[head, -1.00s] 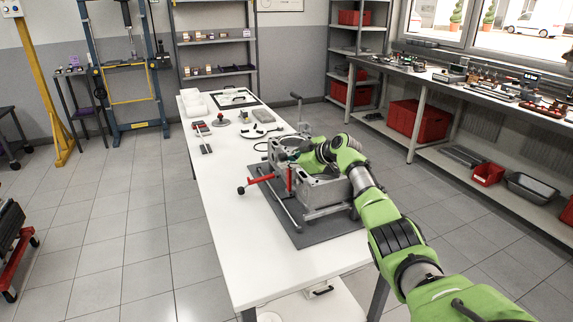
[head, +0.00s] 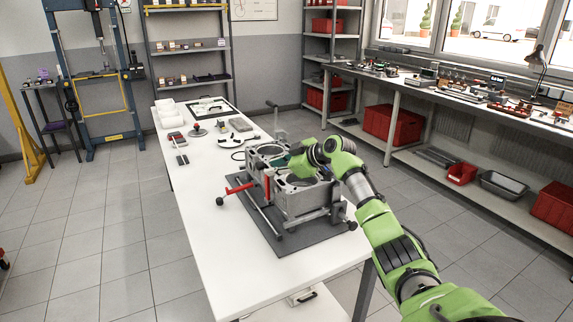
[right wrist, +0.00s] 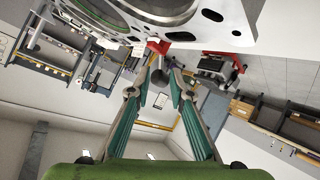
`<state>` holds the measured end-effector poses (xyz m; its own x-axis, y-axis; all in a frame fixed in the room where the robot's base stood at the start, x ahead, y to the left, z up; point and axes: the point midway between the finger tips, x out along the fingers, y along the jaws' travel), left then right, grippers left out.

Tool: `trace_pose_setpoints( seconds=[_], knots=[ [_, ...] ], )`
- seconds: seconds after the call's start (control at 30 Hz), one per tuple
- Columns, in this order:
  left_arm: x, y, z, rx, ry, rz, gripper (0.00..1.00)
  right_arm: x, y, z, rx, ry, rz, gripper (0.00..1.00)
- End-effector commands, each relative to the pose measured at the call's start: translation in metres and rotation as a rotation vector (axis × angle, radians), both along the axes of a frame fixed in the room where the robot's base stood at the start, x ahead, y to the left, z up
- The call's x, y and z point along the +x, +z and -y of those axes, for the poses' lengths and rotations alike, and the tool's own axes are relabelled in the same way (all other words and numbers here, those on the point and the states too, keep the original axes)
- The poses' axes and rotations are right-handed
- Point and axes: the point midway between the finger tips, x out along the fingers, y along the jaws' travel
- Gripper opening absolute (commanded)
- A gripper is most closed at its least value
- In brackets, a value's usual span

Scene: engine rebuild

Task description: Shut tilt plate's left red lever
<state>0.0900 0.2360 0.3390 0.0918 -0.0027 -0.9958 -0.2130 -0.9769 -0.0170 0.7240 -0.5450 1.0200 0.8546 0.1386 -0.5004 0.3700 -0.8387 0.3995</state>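The grey engine block (head: 299,200) sits on the tilt plate fixture on a dark mat (head: 288,240) on the white table. The left red lever (head: 239,188) sticks out to the left from the fixture, with a black knob (head: 220,201) at its end. A red upright part (head: 267,187) stands by the block's near left side. My right gripper (head: 294,164) is above the block, partly hidden by its own arm. In the right wrist view its teal fingers (right wrist: 163,70) are apart, with a dark cylinder and a red part (right wrist: 160,46) beyond the tips; contact is unclear. My left gripper is out of view.
The white table (head: 215,250) has clear room to the left of the mat. White bins (head: 168,112), a tray and small parts lie at its far end. A loaded workbench (head: 450,95) runs along the right wall.

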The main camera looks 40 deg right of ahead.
Motion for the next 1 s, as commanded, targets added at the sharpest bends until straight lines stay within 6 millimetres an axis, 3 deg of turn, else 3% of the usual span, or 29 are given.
trace_pose_setpoints(
  seconds=[0.2,0.4,1.0],
  knots=[
    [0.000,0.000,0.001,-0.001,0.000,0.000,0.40,-0.032,0.017,0.005,-0.001,0.000,-0.002,0.20],
    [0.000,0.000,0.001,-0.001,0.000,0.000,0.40,-0.048,0.027,0.008,0.002,0.000,-0.002,0.20],
    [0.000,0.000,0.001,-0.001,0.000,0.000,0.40,-0.051,0.030,0.007,0.003,0.002,-0.001,0.20]
  ],
)
